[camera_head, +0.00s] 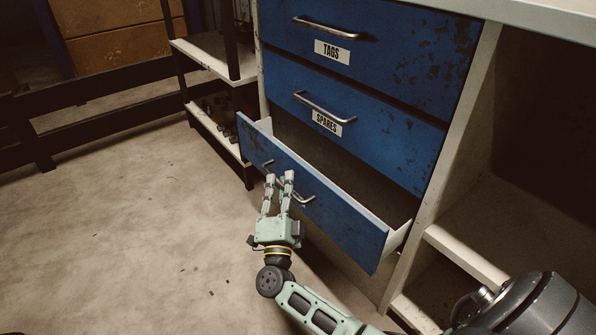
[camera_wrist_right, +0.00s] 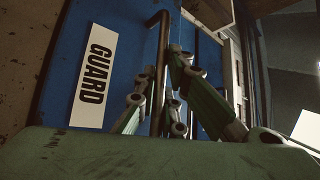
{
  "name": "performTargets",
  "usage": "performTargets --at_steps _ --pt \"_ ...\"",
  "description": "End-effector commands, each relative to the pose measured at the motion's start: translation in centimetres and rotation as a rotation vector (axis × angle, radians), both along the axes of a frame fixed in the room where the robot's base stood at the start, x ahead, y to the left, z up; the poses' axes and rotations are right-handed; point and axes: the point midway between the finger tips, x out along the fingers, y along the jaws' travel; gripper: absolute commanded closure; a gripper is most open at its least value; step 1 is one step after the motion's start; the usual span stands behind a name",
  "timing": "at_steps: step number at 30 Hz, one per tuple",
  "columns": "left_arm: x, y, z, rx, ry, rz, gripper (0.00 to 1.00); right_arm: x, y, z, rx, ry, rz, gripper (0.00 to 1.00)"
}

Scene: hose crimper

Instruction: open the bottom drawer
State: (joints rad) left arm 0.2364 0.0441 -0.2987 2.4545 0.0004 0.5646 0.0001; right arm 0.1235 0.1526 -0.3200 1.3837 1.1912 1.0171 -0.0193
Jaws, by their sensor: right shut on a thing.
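The bottom drawer (camera_head: 345,216) is a blue front with worn edges and white inner sides. It stands pulled out from the cabinet, and its open inside shows behind the front. Its metal bar handle (camera_head: 308,198) runs across the front, partly behind my right gripper (camera_head: 279,178). In the right wrist view the handle (camera_wrist_right: 162,50) passes between the fingers of the right gripper (camera_wrist_right: 168,85), which is shut on it. A label reading GUARD (camera_wrist_right: 91,77) is on the drawer front beside the handle. My left gripper is not in view.
The drawers labelled TAGS (camera_head: 400,55) and SPARES (camera_head: 390,128) above are closed. A low shelf (camera_head: 215,130) stands left of the cabinet, and an open bay (camera_head: 510,215) is on the right.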

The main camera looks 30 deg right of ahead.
Motion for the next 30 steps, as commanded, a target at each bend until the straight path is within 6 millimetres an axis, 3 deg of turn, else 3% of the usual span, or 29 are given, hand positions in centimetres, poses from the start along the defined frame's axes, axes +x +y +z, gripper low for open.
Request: performTargets --at_steps 1,6,12,18,29,30 --pt "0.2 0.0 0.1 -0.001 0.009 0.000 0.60 -0.2 1.6 -0.1 0.005 0.007 0.000 1.00" --pt "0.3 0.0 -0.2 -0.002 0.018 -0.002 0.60 -0.5 5.8 -0.2 0.003 0.007 -0.002 1.00" --pt "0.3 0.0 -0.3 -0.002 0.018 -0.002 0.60 -0.8 9.0 -0.3 -0.001 0.007 -0.002 1.00" --pt "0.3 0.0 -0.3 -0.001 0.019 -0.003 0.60 -0.9 10.2 -0.3 -0.003 0.006 -0.004 1.00" --pt "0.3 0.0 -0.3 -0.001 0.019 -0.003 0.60 -0.9 10.3 -0.3 -0.002 0.005 -0.006 1.00" --pt "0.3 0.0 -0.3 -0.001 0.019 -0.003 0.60 -0.9 10.3 -0.3 -0.003 0.005 -0.006 0.88"
